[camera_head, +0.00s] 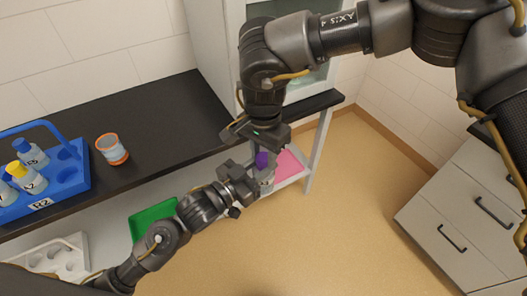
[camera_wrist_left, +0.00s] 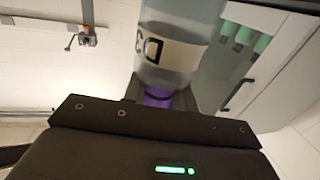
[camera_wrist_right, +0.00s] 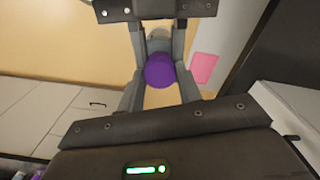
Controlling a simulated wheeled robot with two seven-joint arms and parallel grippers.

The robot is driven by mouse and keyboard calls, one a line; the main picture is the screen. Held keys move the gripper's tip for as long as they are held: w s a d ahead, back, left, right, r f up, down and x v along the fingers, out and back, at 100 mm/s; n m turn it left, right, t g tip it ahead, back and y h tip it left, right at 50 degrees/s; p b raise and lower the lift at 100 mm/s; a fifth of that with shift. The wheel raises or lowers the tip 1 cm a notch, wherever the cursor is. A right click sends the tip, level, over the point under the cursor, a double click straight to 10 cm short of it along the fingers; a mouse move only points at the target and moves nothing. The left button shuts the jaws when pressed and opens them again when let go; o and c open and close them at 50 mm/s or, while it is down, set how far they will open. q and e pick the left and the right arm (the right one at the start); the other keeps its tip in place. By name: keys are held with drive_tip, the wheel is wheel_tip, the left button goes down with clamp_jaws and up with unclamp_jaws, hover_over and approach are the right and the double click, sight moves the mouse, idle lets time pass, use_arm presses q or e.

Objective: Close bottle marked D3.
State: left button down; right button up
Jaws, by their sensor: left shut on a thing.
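A clear bottle (camera_wrist_left: 180,60) with a pale label and a purple cap stands upright at the end of my left arm. Its label (camera_wrist_left: 160,47) shows inverted in the left wrist view; I make out a D, the rest is blurred. My left gripper (camera_head: 256,176) is shut on the bottle, close below the cap. The purple cap (camera_head: 262,158) is directly above the bottle; whether it is seated cannot be told. My right gripper (camera_head: 263,145) points down over it, its fingers open on either side of the cap (camera_wrist_right: 159,70), with small gaps.
A blue rack (camera_head: 70,185) with several bottles and an orange-rimmed cup (camera_head: 112,149) stand on the black counter at left. A green tray (camera_head: 153,220) and a pink mat (camera_head: 288,163) lie lower. A drawer cabinet (camera_head: 470,215) stands right; the floor between is clear.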

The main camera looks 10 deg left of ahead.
drive_tip(key=shift+c, duration=1)
drive_tip(key=m, duration=0.3)
drive_tip(key=o, duration=1)
drive_tip(key=shift+o, duration=0.2)
drive_tip(key=shift+r, duration=2.3)
